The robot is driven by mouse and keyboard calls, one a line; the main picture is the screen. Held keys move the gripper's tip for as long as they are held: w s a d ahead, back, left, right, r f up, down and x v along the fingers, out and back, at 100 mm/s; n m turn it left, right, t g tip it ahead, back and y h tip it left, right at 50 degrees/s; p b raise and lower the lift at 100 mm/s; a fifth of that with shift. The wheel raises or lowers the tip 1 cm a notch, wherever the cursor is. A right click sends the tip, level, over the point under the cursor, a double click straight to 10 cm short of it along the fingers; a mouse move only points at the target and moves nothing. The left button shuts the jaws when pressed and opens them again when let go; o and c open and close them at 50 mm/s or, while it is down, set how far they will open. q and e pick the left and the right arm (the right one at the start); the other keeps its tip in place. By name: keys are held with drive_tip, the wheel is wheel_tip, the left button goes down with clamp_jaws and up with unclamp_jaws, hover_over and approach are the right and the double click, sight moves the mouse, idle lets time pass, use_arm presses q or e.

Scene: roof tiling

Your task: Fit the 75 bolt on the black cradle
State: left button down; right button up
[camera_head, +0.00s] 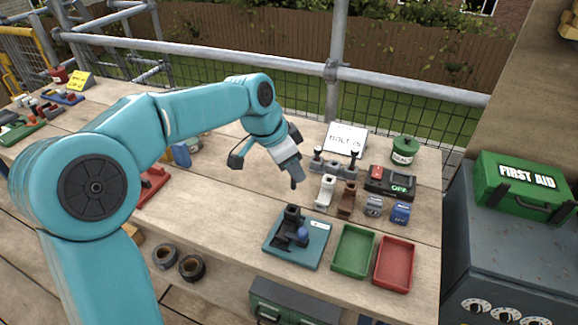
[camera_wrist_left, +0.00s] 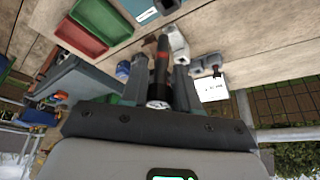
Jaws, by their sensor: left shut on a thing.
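The black cradle (camera_head: 291,222) stands on a teal plate (camera_head: 282,253) at the bench's front, with a small blue part beside it. A white card (camera_head: 345,138) reading "BOLT 75" stands at the back. My left gripper (camera_head: 295,178) hangs above the bench, behind and above the cradle. In the left wrist view its fingers (camera_wrist_left: 158,82) are shut on a dark rod with a red band (camera_wrist_left: 161,68) and a pale round end. I cannot tell whether this rod is the 75 bolt. The teal plate also shows at that view's top edge (camera_wrist_left: 146,14). My right gripper is not in view.
Right of the cradle are a green tray (camera_head: 352,252) and a red tray (camera_head: 393,264). White (camera_head: 326,191) and brown (camera_head: 347,199) holders, a black box marked OFF (camera_head: 388,184) and a green tin (camera_head: 404,150) stand behind. Two tape rolls (camera_head: 191,267) lie lower left.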

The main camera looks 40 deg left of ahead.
use_arm(q)
wheel_tip(320, 180, down, 3)
drive_tip(key=shift+a+r+b, duration=0.1)
drive_tip(key=shift+b, duration=0.85)
drive_tip(key=shift+f+b, duration=2.55)
drive_tip(key=shift+f, duration=0.6)
drive_tip(key=shift+f+b, duration=0.4)
drive_tip(key=shift+f, duration=0.1)
drive_tip(key=c, duration=0.8)
unclamp_jaws()
drive_tip(key=shift+o, duration=0.2)
drive_tip(key=shift+r+p, duration=2.9)
drive_tip(key=shift+r, duration=0.6)
